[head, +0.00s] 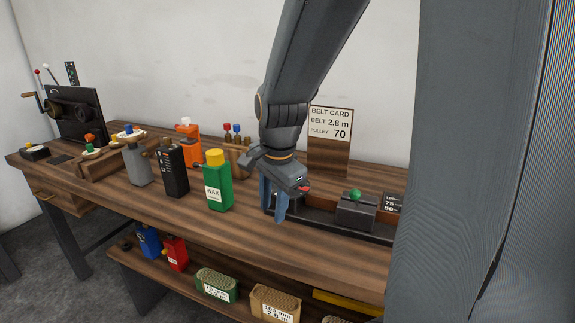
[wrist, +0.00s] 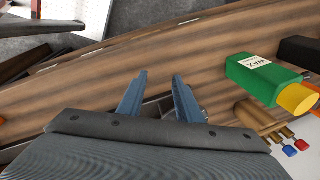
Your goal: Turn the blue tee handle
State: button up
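I cannot make out a blue tee handle for certain in either view. My gripper (head: 273,211) points down over the left end of the dark tray (head: 324,222) on the workbench. Its two blue fingers are apart. In the wrist view, the gripper (wrist: 160,80) is open, with no object clearly held between the fingertips. A dark grey part shows partly behind the fingers there, and the gripper body hides the rest. A grey block with a green knob (head: 355,195) sits on the tray to the right of my gripper.
A green wax bottle (head: 217,184) stands close left of my gripper; it also shows in the wrist view (wrist: 262,78). Black (head: 172,172) and grey bottles (head: 137,165) stand farther left. A belt card (head: 331,125) stands behind. The bench front is clear.

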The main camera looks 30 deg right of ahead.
jog(key=w+d+r+m+t+h+b, duration=0.15)
jog(key=w+d+r+m, duration=0.75)
jog(key=m, duration=0.9)
jog(key=shift+t+y, duration=0.25)
jog(key=shift+t, duration=0.1)
jog(key=x, duration=0.3)
jog(key=p+x, duration=0.1)
jog(key=x, duration=0.1)
jog(key=shift+d+f, duration=0.3)
jog(key=shift+d, duration=0.15)
grip_shut()
